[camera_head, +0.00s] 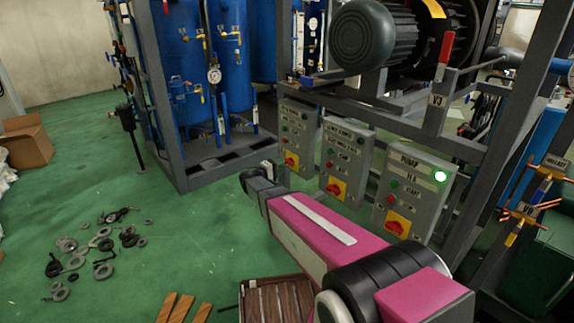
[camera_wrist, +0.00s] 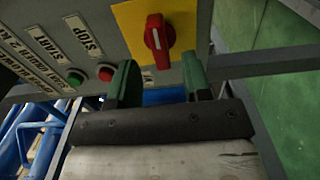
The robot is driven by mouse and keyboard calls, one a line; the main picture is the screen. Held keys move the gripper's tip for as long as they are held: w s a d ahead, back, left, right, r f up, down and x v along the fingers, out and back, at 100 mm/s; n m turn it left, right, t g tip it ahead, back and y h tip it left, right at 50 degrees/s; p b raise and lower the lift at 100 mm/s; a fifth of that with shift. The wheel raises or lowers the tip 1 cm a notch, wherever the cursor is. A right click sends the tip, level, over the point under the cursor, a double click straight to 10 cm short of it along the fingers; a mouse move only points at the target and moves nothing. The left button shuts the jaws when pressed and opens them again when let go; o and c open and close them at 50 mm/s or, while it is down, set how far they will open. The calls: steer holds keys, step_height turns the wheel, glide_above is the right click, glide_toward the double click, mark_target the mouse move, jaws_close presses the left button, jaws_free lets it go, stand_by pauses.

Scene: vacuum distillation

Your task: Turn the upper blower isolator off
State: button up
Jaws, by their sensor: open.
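A red rotary isolator knob (camera_wrist: 156,36) with a white mark sits on a yellow plate (camera_wrist: 127,20) on a grey control box. Its box carries a green START button, a red STOP button and a label too blurred to read fully. My gripper (camera_wrist: 160,62) is open and empty; its two green fingers point at the box, with the knob beyond the gap between the fingertips, apparently not touched. In the head view my gripper (camera_head: 268,168) is small, partly hidden, and near the leftmost box (camera_head: 297,140), whose red and yellow isolator (camera_head: 291,160) shows.
A middle box (camera_head: 346,160) and a right box labelled PUMP (camera_head: 412,195), with a lit lamp, hang on the same grey frame. Blue tanks (camera_head: 190,60) stand behind. Loose metal parts (camera_head: 85,250) and a wooden crate (camera_head: 272,300) lie on the green floor. The left floor is mostly free.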

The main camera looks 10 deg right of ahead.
mark_target(287, 163)
steer(key=shift+x, duration=2.2)
jaws_close()
